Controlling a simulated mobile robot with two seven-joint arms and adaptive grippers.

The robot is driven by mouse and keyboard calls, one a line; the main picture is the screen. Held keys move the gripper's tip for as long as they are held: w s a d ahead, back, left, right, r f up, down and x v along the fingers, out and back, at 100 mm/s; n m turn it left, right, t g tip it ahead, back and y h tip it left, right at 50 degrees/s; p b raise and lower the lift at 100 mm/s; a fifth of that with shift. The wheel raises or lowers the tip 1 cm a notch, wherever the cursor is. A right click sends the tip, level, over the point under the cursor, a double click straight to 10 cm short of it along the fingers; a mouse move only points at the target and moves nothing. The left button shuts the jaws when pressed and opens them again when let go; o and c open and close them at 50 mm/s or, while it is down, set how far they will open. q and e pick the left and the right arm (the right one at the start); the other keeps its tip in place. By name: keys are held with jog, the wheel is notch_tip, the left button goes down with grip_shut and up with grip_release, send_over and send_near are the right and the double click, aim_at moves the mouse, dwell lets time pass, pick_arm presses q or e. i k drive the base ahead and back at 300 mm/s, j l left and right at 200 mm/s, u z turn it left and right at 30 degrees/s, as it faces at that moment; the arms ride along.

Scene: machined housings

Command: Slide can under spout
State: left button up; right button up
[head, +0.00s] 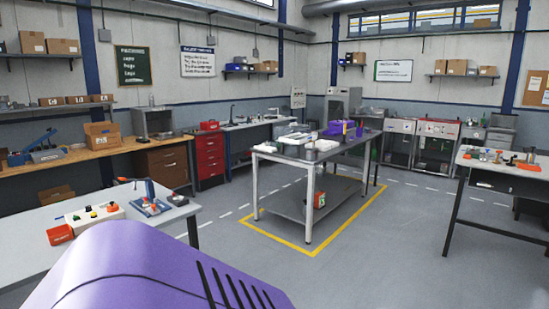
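I cannot pick out the can or the spout with certainty at this distance. On the near left table (30,232), a blue upright tool with a curved arm (151,190) stands on a small blue base. A small dark round part (177,199) lies to its right, near the table's right end. A grey cylinder (310,153), possibly a can, stands at the near edge of the middle workbench (283,156). Neither of my grippers shows in the head view.
A light control box (95,214) with coloured buttons and an orange box (60,234) are on the left table. A yellow floor line (345,219) surrounds the middle bench. Another table (500,167) stands at right. Grey floor between the tables is clear.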

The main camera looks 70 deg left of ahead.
aim_at(311, 152)
jog(key=u, duration=2.1)
jog(key=i, duration=3.7)
jog(key=i+z, duration=0.1)
jog(key=i, duration=0.75)
jog(key=i+j+z, duration=0.1)
jog(key=i, duration=0.7)
jog(key=i+z, duration=0.15)
jog(key=i+j, duration=0.05)
jog(key=i, duration=0.05)
